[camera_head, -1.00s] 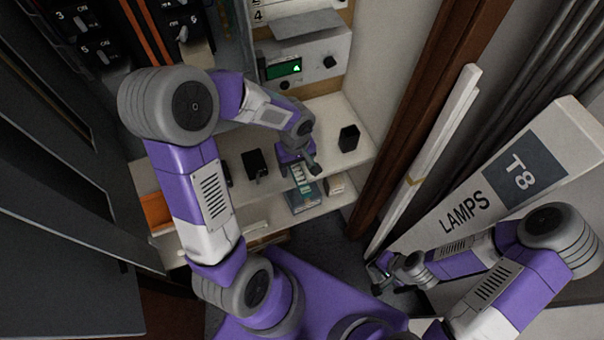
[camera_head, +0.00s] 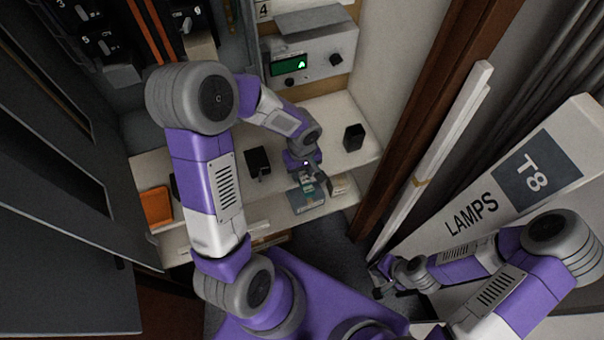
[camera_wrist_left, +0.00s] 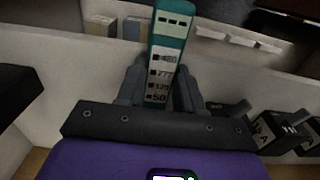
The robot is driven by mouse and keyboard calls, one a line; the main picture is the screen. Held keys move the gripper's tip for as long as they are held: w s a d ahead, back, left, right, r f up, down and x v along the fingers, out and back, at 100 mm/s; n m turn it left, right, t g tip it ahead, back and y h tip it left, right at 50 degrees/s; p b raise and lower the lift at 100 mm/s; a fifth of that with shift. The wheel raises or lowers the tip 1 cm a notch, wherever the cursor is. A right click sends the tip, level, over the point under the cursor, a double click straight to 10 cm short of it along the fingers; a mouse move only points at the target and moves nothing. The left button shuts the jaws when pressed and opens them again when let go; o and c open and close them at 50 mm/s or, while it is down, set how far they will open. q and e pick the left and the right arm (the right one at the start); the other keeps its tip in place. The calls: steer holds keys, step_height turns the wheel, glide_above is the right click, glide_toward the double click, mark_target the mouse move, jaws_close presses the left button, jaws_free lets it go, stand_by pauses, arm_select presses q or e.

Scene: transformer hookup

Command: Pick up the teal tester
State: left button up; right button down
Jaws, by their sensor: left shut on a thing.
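The teal tester (camera_wrist_left: 166,55) stands out between the fingers of my left gripper (camera_wrist_left: 160,82) in the left wrist view. It has a white label with printed numbers and dark slots near its far end. My left gripper is shut on it, with one finger on each side. In the head view, my left gripper (camera_head: 309,181) is over the front part of the white shelf; the tester is hard to make out there. My right gripper (camera_head: 383,277) is low at the right, by the lamp box; its jaws are too small and dark to read.
The white shelf (camera_head: 330,112) carries black blocks (camera_head: 354,137) and an orange item (camera_head: 157,206). Boxes, one blue (camera_head: 306,198), lie on a lower level. A grey panel with a green display (camera_head: 289,64) is behind. A lamp box (camera_head: 483,200) stands at the right.

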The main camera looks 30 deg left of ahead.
mark_target(302, 173)
arm_select(q)
jaws_close()
step_height(302, 173, up, 10)
steer(key=p, duration=0.3)
stand_by(0.6)
